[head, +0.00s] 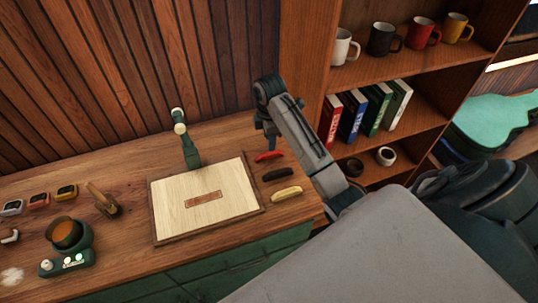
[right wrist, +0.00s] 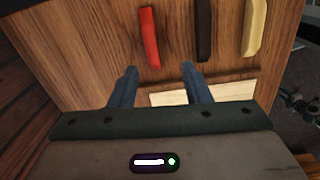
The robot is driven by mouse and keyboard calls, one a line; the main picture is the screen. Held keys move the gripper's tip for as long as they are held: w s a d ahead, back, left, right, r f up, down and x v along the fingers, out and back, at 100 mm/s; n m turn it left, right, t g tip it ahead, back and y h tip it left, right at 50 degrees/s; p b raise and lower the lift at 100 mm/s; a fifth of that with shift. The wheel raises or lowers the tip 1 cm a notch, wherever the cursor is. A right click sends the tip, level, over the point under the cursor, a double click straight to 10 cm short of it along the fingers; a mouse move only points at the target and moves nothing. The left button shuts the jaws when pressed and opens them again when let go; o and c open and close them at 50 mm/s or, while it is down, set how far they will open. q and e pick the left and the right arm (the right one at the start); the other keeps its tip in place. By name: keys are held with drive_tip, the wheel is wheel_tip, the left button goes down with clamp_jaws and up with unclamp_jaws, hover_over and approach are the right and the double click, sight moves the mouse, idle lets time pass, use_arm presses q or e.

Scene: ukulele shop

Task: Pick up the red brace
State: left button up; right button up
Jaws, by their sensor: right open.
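The red brace (head: 268,156) lies on the wooden workbench, at the far end of a row with a dark brown brace (head: 278,174) and a pale yellow brace (head: 287,193). In the right wrist view the red brace (right wrist: 149,37) lies beyond the fingertips, with the dark brace (right wrist: 204,30) and yellow brace (right wrist: 255,28) to its right. My right gripper (head: 269,132) hangs just behind and above the red brace. Its two fingers (right wrist: 156,70) are apart with nothing between them. My left gripper is not in view.
A pale board (head: 225,180) with a small brown strip lies left of the braces. A green post (head: 188,145) stands behind it. A glue pot (head: 66,235) stands further left. A bookcase (head: 310,90) with mugs and books rises to the right.

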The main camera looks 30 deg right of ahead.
drive_tip(key=w+r, duration=0.1)
drive_tip(key=b, duration=0.6)
hover_over(268, 153)
drive_tip(key=shift+n, duration=0.4)
wheel_tip(268, 153, down, 5)
drive_tip(key=shift+f, duration=0.15)
drive_tip(key=shift+s+f+p, duration=0.1)
drive_tip(key=shift+f+p, duration=0.3)
drive_tip(key=shift+p, duration=0.2)
wheel_tip(268, 153, down, 3)
drive_tip(key=shift+f+p, duration=0.2)
drive_tip(key=shift+p, duration=0.75)
drive_tip(key=shift+f, duration=0.45)
drive_tip(key=shift+c, duration=0.4)
clamp_jaws()
